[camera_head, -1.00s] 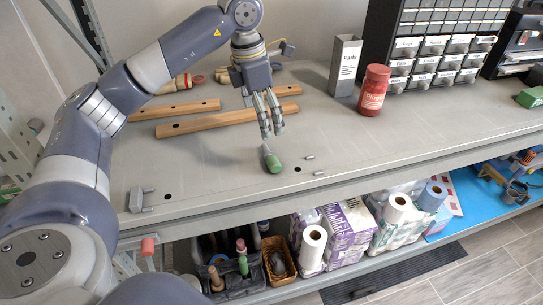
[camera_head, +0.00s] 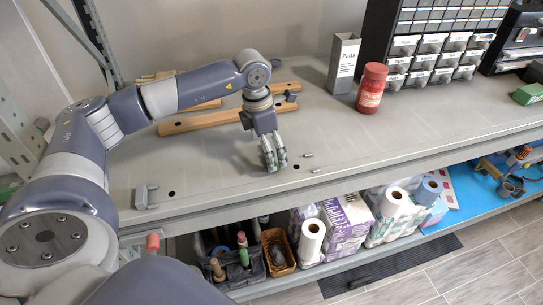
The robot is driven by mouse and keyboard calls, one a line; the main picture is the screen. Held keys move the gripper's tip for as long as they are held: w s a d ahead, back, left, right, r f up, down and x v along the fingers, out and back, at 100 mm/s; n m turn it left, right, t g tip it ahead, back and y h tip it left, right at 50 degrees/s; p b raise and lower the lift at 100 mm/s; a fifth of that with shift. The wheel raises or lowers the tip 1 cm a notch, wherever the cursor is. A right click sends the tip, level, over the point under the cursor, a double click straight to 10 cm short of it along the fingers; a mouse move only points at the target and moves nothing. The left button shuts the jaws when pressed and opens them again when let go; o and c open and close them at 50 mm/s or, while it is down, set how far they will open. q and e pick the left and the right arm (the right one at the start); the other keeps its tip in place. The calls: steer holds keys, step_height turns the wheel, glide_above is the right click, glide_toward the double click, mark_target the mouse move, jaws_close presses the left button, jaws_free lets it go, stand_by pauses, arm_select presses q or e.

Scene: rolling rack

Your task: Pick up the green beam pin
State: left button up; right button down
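My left gripper (camera_head: 274,164) points down at the shelf top, near its front edge. Its fingertips are at the spot where the green beam pin lay in the earlier frame. The pin is hidden, or nearly so, by the fingers, and I cannot tell whether they are closed on it. My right gripper is not in view.
Small metal pins (camera_head: 308,155) lie just right of the gripper. A wooden beam (camera_head: 205,121) lies behind it. A red jar (camera_head: 371,89) and a grey Pads box (camera_head: 343,64) stand at the back right. A metal bracket (camera_head: 143,197) sits at the front left.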

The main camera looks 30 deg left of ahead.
arm_select(q)
steer(key=c, duration=1.4)
steer(key=shift+s+d, duration=0.1)
steer(key=shift+s, duration=0.15)
steer(key=c, duration=0.5)
steer(key=shift+s+f, duration=0.1)
